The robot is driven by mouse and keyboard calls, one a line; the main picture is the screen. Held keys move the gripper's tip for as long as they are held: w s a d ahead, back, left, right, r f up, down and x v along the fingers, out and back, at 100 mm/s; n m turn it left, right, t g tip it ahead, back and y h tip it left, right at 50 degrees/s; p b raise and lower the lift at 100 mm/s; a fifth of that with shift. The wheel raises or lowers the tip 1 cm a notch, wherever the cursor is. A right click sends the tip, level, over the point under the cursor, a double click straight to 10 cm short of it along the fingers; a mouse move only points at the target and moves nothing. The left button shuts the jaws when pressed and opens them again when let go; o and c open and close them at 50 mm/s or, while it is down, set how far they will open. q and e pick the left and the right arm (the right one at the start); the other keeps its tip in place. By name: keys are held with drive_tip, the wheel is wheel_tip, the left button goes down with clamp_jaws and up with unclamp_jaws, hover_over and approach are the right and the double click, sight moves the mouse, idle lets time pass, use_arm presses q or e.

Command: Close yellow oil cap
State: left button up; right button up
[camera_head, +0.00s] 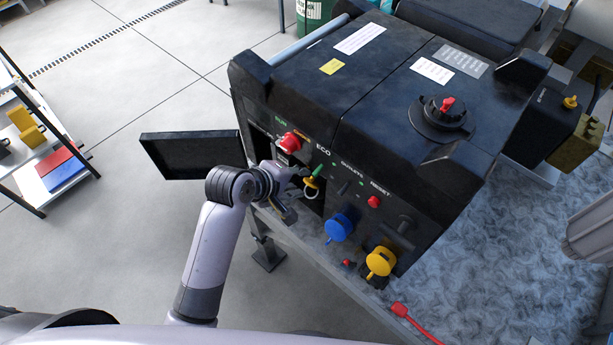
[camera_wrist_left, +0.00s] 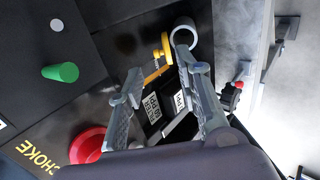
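The yellow oil cap (camera_head: 309,182) is on the front of the black generator (camera_head: 300,90), beside a pale ring-shaped opening (camera_head: 312,194). In the left wrist view the yellow cap (camera_wrist_left: 164,46) stands out to the side of the pale ring (camera_wrist_left: 184,31), and the ring's mouth is uncovered. My left gripper (camera_head: 290,192) is in front of the generator's open compartment, close to the cap. In the wrist view its two fingers (camera_wrist_left: 165,92) are spread with a gap between them, and the cap and ring lie just beyond the tips.
An open black hatch door (camera_head: 190,155) sticks out left of my left gripper. A red knob (camera_head: 291,143) and green knob (camera_wrist_left: 61,72) protrude nearby. Blue (camera_head: 339,227) and yellow outlet covers (camera_head: 380,261) are to the right. Open floor lies left, with a shelf (camera_head: 40,150) beyond.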

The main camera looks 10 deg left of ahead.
sight(311, 180)
use_arm(q)
drive_tip(key=shift+p+x, duration=0.3)
drive_tip(key=shift+x, duration=2.2)
drive_tip(key=shift+c, duration=0.2)
clamp_jaws()
